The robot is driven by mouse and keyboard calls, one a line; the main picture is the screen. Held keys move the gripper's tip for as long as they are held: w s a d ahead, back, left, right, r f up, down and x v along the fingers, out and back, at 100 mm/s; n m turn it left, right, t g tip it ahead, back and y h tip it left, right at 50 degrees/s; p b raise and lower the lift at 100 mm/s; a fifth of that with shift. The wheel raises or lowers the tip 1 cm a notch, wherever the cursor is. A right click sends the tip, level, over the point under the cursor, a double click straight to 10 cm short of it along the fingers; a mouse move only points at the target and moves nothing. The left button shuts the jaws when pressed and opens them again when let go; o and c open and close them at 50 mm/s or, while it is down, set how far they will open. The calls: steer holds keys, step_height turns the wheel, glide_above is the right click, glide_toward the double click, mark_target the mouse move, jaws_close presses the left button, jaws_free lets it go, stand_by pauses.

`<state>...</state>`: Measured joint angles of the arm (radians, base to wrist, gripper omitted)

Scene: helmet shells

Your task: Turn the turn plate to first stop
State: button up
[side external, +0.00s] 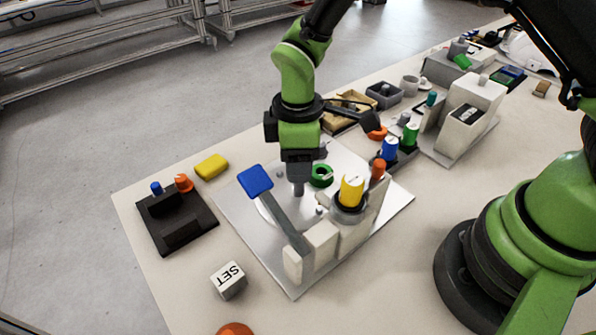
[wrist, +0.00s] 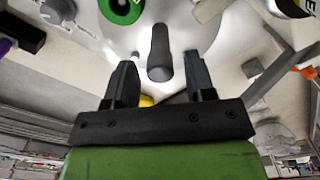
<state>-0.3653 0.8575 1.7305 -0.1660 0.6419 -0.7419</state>
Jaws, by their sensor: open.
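The turn plate (side external: 270,213) is a pale round disc on a silver base plate, and it fills the upper part of the wrist view (wrist: 95,30). A dark grey upright peg (wrist: 160,50) stands on it. My gripper (side external: 298,187) points down over the plate. In the wrist view my gripper (wrist: 160,64) is open, with one finger on each side of the peg and a gap at both sides. A green ring (side external: 321,180) lies on the plate beside the fingers. The peg is hard to separate from the fingers in the side view, and stop marks cannot be made out.
A lever with a blue pad (side external: 255,181) rises beside the plate at the front left. A yellow knob (side external: 351,190) and an orange one (side external: 378,169) stand at its right.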

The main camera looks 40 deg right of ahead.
steer(key=shift+f, duration=1.85)
jaws_close()
steer(key=shift+m, duration=0.8)
jaws_free()
steer(key=shift+r, duration=0.15)
step_height(320, 180, up, 10)
steer(key=shift+f, duration=0.1)
